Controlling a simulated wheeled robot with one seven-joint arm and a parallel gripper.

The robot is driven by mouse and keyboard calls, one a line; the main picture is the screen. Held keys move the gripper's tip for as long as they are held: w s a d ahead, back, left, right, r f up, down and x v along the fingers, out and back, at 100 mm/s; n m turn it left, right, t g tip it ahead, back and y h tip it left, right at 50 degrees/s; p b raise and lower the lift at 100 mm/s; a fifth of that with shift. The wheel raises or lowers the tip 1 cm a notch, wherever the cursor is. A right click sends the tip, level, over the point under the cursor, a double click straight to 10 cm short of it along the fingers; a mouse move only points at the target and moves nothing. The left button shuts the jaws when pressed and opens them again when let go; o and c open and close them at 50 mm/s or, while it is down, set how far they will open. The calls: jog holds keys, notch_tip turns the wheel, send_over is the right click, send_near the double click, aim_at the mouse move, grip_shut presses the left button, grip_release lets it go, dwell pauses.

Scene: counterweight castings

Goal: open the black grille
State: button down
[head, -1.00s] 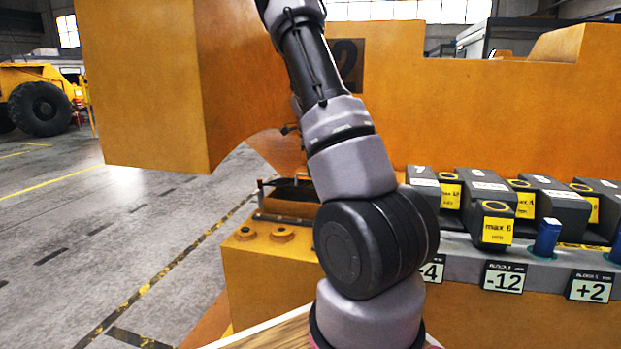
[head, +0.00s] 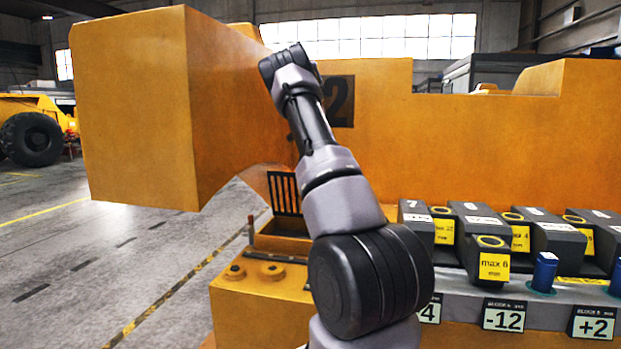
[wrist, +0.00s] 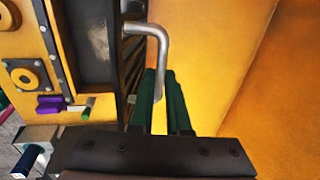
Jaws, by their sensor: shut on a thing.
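The black grille (head: 284,193) shows in the head view as a panel of dark bars, standing up steeply at the back of an orange box (head: 262,243) left of my arm. Part of it is hidden behind my arm. In the wrist view a bent grey metal handle (wrist: 160,45) projects beside dark slats (wrist: 131,75), which look like the grille's edge. My gripper (wrist: 160,88), with green fingers, is shut on the handle's lower end. In the head view the gripper is hidden behind my arm.
A large orange block (head: 135,110) overhangs at the left. Dark weights with yellow labels (head: 494,266) and a blue-capped peg (head: 544,270) stand on the ledge at right. In the wrist view a purple piece (wrist: 50,104) and pegs are close at left. Open floor lies at left.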

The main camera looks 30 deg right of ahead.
jog(key=w+d+f, duration=0.2)
jog(key=w+d, duration=0.3)
jog(key=d, duration=0.1)
jog(key=shift+w+d, duration=0.15)
jog(key=shift+w, duration=0.2)
dwell(0.3)
jog(key=c, duration=0.9)
grip_release()
jog(key=shift+w+d, duration=0.1)
jog(key=shift+w+d+f, duration=0.1)
jog(key=shift+a, duration=0.25)
jog(key=r, duration=0.3)
jog(key=s+a+r, duration=0.1)
jog(key=r, duration=0.6)
jog(key=shift+s+a+r, duration=0.2)
jog(key=shift+s+r, duration=0.05)
jog(key=shift+r, duration=0.05)
jog(key=shift+s, duration=0.1)
